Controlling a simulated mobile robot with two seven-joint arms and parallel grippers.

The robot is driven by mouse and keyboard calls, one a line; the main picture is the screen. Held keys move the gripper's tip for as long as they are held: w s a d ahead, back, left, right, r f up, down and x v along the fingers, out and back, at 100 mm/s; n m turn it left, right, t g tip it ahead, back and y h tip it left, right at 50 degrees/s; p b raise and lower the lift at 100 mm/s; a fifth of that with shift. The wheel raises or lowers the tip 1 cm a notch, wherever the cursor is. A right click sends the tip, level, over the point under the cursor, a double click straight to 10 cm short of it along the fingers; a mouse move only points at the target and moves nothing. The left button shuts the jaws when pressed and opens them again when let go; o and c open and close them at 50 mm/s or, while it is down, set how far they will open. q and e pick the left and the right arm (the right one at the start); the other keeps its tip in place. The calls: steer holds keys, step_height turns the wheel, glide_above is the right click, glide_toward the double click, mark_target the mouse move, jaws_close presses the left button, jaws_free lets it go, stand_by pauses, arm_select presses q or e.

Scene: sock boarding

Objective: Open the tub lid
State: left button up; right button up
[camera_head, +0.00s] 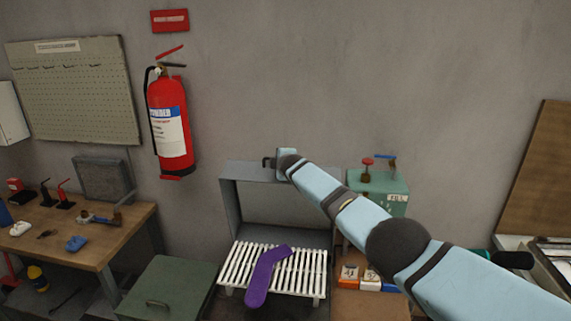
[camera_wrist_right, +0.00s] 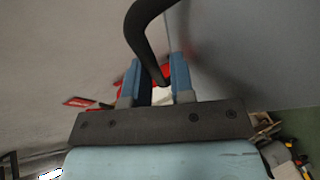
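The grey tub (camera_head: 226,206) stands against the wall in the head view. Its lid (camera_head: 240,172) is raised at the back, and a dark handle (camera_head: 267,163) sits at its top edge. My right gripper (camera_head: 283,158) is at that handle. In the right wrist view the curved black handle (camera_wrist_right: 137,28) passes between the fingertips of my right gripper (camera_wrist_right: 161,72), which look closed around it. The grey lid panel (camera_wrist_right: 240,50) fills the right of that view. My left gripper is not in view.
A purple sock (camera_head: 266,275) lies on a white slatted rack (camera_head: 310,275) at the tub. A green box (camera_head: 165,290) stands left of it, a teal box (camera_head: 380,190) right. A workbench (camera_head: 100,250) is at left, and a fire extinguisher (camera_head: 172,120) hangs on the wall.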

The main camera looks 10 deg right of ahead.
steer(key=p+v, duration=0.2)
steer(key=p, duration=0.1)
steer(key=shift+r, duration=0.25)
steer(key=v, duration=1.1)
steer(key=shift+s+f+b, duration=0.25)
steer(key=shift+s+b, duration=0.05)
steer(key=shift+s, duration=0.05)
steer(key=shift+o, duration=0.3)
